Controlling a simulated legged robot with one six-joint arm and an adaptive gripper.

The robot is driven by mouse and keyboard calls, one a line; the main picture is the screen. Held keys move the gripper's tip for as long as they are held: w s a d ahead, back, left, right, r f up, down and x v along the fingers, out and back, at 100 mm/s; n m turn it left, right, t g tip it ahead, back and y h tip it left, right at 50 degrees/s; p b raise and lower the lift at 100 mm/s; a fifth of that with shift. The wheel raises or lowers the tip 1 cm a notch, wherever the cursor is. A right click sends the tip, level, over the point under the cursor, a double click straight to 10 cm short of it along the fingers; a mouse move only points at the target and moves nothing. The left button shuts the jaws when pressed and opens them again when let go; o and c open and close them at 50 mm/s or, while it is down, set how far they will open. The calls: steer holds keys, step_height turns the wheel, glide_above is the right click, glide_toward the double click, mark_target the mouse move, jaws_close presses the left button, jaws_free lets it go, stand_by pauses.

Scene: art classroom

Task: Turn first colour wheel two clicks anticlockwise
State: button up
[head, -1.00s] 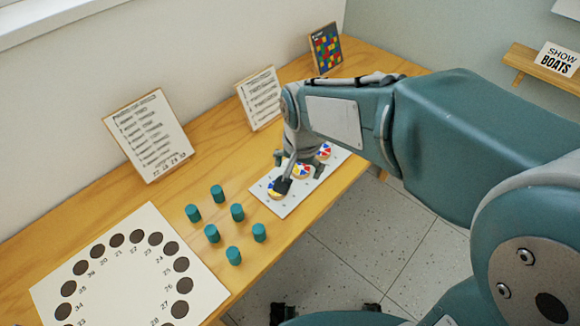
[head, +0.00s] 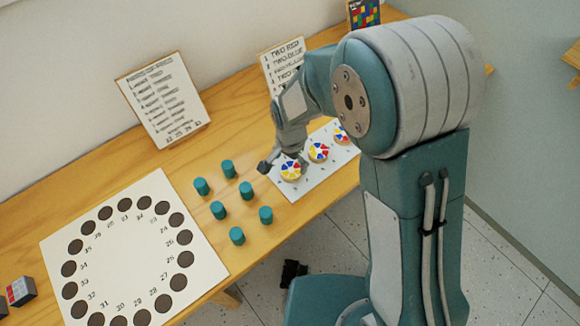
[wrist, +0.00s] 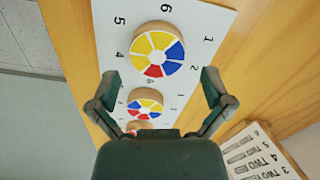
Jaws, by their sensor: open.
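Three round colour wheels with red, blue, yellow and white segments stand in a row on a white board (head: 302,193). The nearest wheel (head: 290,171) is at the row's left end; the middle wheel (head: 318,152) and far wheel (head: 341,133) follow. In the wrist view, the nearest wheel (wrist: 157,53) is largest, with printed numbers around it, and the middle wheel (wrist: 145,102) lies below. My gripper (wrist: 158,76) is open and empty, its fingers spread to either side. In the head view, my gripper (head: 281,163) is beside and above the nearest wheel; contact is not clear.
Several teal pegs (head: 218,210) stand left of the wheel board. A white board with a ring of dark numbered holes (head: 130,250) lies farther left. A sign (head: 163,100) and a partly hidden instruction card (head: 283,62) stand at the back. The table's front edge is close.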

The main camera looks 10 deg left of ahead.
mark_target(291, 169)
steer(key=shift+d+f, duration=0.25)
steer(key=shift+f, duration=0.95)
steer(key=shift+a+f, duration=0.1)
steer(key=shift+f, duration=0.35)
steer(key=shift+a, duration=0.15)
steer(key=c, duration=0.9)
steer(key=shift+c, duration=0.2)
